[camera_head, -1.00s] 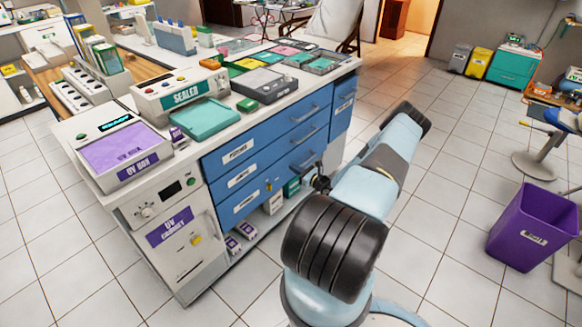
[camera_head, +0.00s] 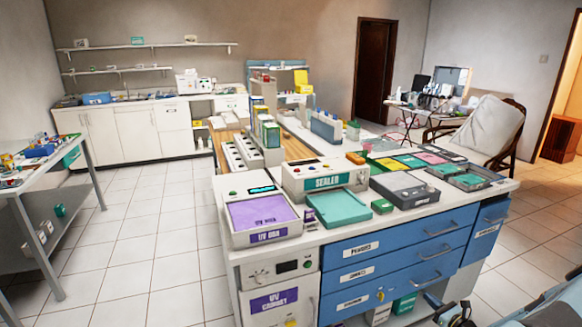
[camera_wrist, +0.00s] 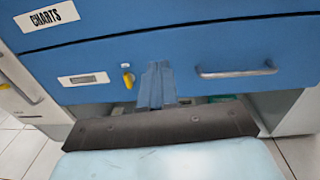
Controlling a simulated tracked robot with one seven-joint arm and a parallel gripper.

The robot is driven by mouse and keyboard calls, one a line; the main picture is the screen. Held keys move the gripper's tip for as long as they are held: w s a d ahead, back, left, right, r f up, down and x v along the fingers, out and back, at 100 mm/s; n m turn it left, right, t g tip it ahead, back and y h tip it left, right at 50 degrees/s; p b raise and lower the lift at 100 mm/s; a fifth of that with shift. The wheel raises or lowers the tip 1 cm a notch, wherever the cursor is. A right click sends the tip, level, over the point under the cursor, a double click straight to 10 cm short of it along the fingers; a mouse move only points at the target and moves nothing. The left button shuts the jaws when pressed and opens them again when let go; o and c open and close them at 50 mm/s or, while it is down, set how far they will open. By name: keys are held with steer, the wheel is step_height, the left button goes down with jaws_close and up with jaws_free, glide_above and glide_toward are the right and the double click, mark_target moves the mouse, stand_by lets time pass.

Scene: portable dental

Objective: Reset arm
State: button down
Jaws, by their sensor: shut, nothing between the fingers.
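My gripper (camera_wrist: 157,82) is shut and empty in the wrist view, its slim blue-grey fingers together in front of the lowest blue drawer (camera_wrist: 215,90). I cannot tell whether the fingertips touch the drawer front. A yellow key or lock (camera_wrist: 127,77) is just left of the fingers, and a metal handle (camera_wrist: 237,71) is to their right. In the head view, part of my arm shows at the bottom right corner, beside the blue drawer cabinet. The drawers look closed.
The white counter (camera_head: 447,210) holds a purple-topped UV box (camera_head: 262,213), a sealer (camera_head: 325,181), a teal tray (camera_head: 338,208) and several small trays. A metal table (camera_head: 50,200) stands at the left. The tiled floor (camera_head: 150,230) between them is free.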

steer(key=w+a+r+n+g+y, duration=0.2)
steer(key=a+r+n+g+y, duration=0.3)
steer(key=r, duration=0.6)
steer(key=w+a+r+n+g+y, duration=0.1)
steer(key=w+a+r+n+g, duration=0.15)
steer(key=a+r+n, duration=0.6)
steer(key=s+a+r+n+g+h, duration=0.1)
steer(key=s+a+r+n+g, duration=0.15)
steer(key=r, duration=0.35)
steer(key=s+a+r+n+g+h, duration=0.1)
steer(key=a+r+n+g, duration=0.1)
steer(key=a+r, duration=0.35)
steer(key=s+a+r+n+g, duration=0.1)
steer(key=a+r+n+g, duration=0.15)
steer(key=r, duration=0.55)
steer(key=s+a+r+n+g+h, duration=0.1)
steer(key=s+a+r+n+h, duration=0.45)
steer(key=s+a+r, duration=0.5)
steer(key=s+r+n+t+h, duration=0.2)
steer(key=s+r, duration=0.3)
steer(key=s, duration=0.3)
steer(key=s+r+n+t+h, duration=0.2)
steer(key=s+r+n, duration=0.2)
steer(key=s+r, duration=0.2)
steer(key=shift+s+a, duration=0.45)
steer(key=shift+s, duration=0.85)
steer(key=c, duration=1.8)
jaws_free()
